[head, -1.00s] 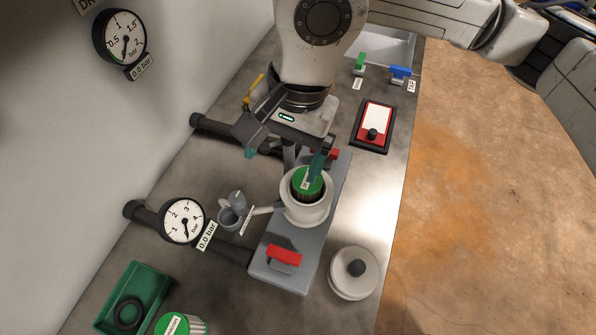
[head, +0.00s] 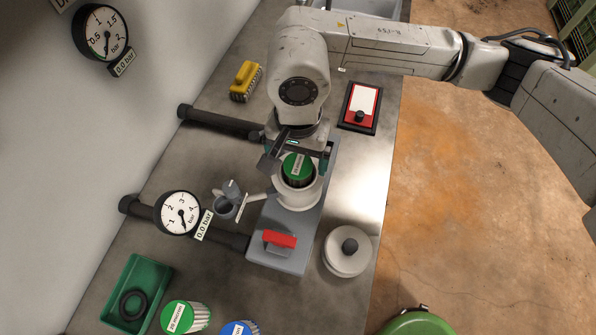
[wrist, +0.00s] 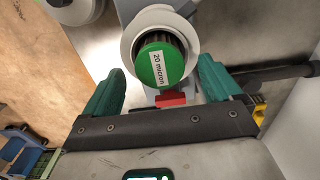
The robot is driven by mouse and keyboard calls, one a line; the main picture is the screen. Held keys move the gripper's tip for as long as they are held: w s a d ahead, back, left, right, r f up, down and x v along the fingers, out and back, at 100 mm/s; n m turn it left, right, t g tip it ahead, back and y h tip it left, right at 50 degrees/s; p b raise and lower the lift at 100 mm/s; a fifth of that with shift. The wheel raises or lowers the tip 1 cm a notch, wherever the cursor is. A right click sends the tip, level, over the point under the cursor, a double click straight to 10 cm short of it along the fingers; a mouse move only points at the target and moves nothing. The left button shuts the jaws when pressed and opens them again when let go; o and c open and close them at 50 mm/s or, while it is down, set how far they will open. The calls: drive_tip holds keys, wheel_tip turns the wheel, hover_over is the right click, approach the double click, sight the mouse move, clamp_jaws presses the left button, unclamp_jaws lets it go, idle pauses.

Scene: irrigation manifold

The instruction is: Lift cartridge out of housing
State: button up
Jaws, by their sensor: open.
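The cartridge (head: 297,168) has a green top labelled "20 micron" and sits inside the open white housing (head: 297,195). In the wrist view the cartridge (wrist: 161,64) stands in the round rim of the housing (wrist: 128,46), with its dark pleated side showing. My gripper (head: 296,163) is just behind and above the housing in the head view. In the wrist view its teal fingers (wrist: 160,82) are wide apart, one on each side of the cartridge, with nothing held between them. Whether the fingers touch anything is not clear.
A red-handled valve (head: 280,240) is on the grey base in front. The white lid (head: 347,251) lies at right. A gauge (head: 179,213) and a drain cup (head: 227,205) are at left. A green tray (head: 135,290) and spare cartridge (head: 184,317) are near the front.

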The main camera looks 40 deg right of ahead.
drive_tip(key=shift+f, duration=0.85)
drive_tip(key=c, duration=1.6)
